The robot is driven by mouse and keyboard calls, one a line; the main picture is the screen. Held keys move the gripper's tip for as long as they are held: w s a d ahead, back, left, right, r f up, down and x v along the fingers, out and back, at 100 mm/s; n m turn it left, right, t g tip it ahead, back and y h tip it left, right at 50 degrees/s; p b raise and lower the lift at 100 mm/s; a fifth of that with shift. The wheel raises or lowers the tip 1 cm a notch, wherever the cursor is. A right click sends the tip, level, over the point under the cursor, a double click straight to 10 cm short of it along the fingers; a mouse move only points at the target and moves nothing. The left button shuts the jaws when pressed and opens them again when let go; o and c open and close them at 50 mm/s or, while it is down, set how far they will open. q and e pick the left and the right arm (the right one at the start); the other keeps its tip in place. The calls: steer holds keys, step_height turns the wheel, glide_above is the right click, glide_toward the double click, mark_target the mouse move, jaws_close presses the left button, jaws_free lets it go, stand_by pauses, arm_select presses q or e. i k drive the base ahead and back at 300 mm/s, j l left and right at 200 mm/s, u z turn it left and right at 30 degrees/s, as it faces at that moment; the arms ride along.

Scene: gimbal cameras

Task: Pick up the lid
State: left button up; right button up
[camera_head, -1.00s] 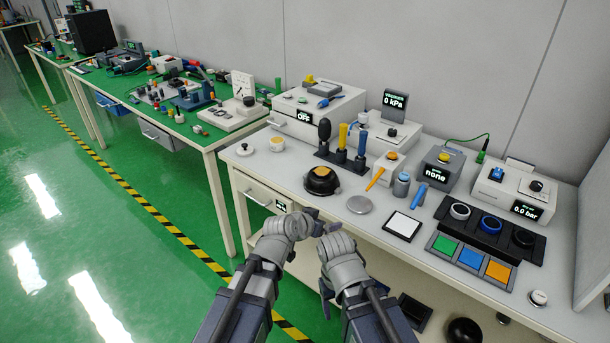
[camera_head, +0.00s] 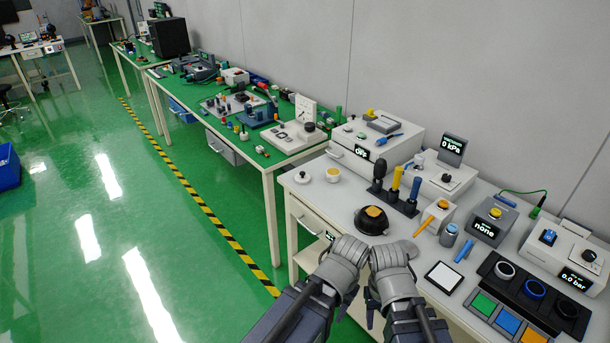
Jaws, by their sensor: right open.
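A small white lid-like disc with a dark knob (camera_head: 303,177) lies at the left end of the white workbench, beside a white cup with yellow contents (camera_head: 333,174). A flat grey disc that lay right of the black bowl (camera_head: 371,221) is now mostly hidden by my right gripper. I cannot tell which disc is the lid. My left gripper (camera_head: 348,252) and right gripper (camera_head: 394,260) are side by side at the bench's front edge. The right one is open and I see nothing held in it.
Behind the bowl stands a rack of upright handled tools (camera_head: 395,190). A white square pad (camera_head: 443,277), a grey jar (camera_head: 449,235) and a tray of rings (camera_head: 533,290) are to the right. A green-topped bench (camera_head: 238,120) stands farther left, with open floor in front.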

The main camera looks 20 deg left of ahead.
mark_target(302, 178)
steer(key=i+j+z, duration=0.2)
steer(key=j, duration=0.2)
steer(key=i+j+z, duration=0.15)
steer(key=j, duration=0.3)
steer(key=i+j+z, duration=0.2)
steer(key=j, duration=0.3)
steer(key=i+j+z, duration=0.2)
steer(key=j, duration=0.3)
steer(key=i+j+z, duration=0.15)
steer(key=j, duration=0.35)
steer(key=j+z, duration=0.2)
steer(key=j, duration=0.3)
